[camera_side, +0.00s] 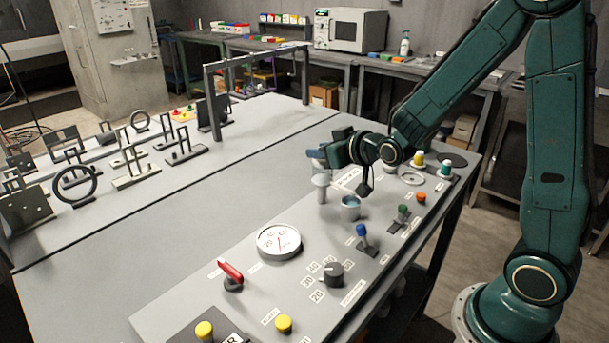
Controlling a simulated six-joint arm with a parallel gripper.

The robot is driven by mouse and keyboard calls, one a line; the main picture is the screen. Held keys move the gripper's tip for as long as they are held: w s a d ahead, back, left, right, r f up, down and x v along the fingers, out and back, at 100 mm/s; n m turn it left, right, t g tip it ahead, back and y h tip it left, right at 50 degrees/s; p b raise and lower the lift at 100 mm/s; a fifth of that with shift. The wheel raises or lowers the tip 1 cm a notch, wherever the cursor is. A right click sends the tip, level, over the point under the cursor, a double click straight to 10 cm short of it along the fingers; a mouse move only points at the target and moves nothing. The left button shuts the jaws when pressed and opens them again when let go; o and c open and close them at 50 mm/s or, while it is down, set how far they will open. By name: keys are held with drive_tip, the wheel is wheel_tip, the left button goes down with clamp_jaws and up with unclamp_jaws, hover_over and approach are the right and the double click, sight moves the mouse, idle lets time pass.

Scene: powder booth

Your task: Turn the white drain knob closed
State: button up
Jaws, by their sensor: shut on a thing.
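My gripper (320,157) reaches in from the right, over the grey control panel (215,310). It is shut on the white drain knob at the top of a pale upright tap (321,184). The fingers hide most of the knob, so I cannot tell its exact turn angle. A small grey-blue cup (350,208) stands on the panel just right of the tap, apart from it.
Close by on the panel are a round white dial gauge (279,241), a blue-topped lever (362,236), a black rotary knob (333,274) and a red-handled lever (231,273). Metal frames and rings (78,184) stand at the left. The table's middle is clear.

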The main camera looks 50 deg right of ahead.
drive_tip(key=shift+n+y, duration=2.1)
drive_tip(key=shift+y, duration=0.3)
drive_tip(key=shift+n+g+y, duration=0.3)
drive_tip(key=shift+n+y, duration=0.2)
drive_tip(key=shift+n+g+y, duration=0.8)
drive_tip(key=shift+n+y, duration=0.7)
drive_tip(key=shift+y, duration=0.1)
drive_tip(key=shift+f, duration=0.1)
drive_tip(key=o, duration=0.9)
drive_tip(key=shift+o, duration=0.2)
drive_tip(key=shift+s, duration=0.1)
drive_tip(key=v, duration=1.3)
drive_tip(key=shift+s+d, duration=0.2)
drive_tip(key=shift+s, duration=0.05)
